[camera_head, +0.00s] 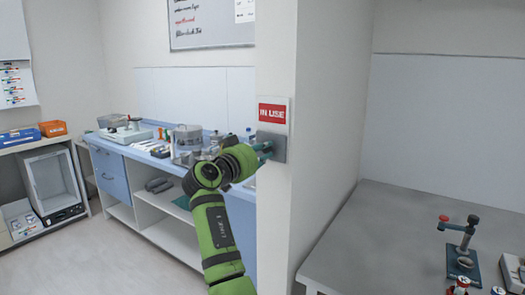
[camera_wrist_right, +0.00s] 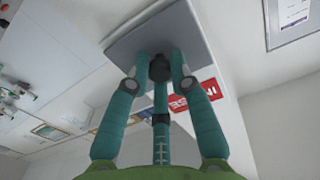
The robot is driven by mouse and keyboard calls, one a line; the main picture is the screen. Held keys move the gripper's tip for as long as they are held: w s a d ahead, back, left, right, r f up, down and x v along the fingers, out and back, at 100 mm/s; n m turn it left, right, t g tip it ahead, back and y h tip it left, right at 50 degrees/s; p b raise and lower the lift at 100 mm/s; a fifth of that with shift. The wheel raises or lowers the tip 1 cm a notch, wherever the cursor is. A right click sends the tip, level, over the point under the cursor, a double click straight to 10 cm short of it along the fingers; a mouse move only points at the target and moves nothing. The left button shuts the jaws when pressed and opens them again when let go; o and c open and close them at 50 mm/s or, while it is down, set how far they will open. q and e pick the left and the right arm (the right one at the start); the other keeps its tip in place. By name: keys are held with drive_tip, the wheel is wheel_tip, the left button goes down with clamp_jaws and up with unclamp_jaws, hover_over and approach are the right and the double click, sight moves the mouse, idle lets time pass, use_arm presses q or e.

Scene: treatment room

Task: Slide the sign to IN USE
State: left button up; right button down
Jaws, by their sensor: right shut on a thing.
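The sign is on the end face of the white wall (camera_head: 310,100). Its red panel (camera_head: 272,113) reads IN USE in white letters, and a grey sliding plate (camera_head: 279,148) sits just below it. In the right wrist view the grey plate (camera_wrist_right: 150,35) fills the top, and part of the red panel (camera_wrist_right: 200,97) shows upside down behind my fingers. My right gripper (camera_head: 264,151) is at the plate, shut on its dark knob (camera_wrist_right: 160,70). My left gripper is out of view.
A blue-topped counter (camera_head: 232,190) with several pots and tools stands behind my right arm. To the right of the wall is a grey worktop (camera_head: 375,225) with a small stand (camera_head: 462,250). A whiteboard (camera_head: 212,22) hangs at the back.

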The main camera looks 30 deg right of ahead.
drive_tip(key=shift+f, duration=0.2)
drive_tip(key=c, duration=1.1)
unclamp_jaws()
drive_tip(key=v, duration=1.2)
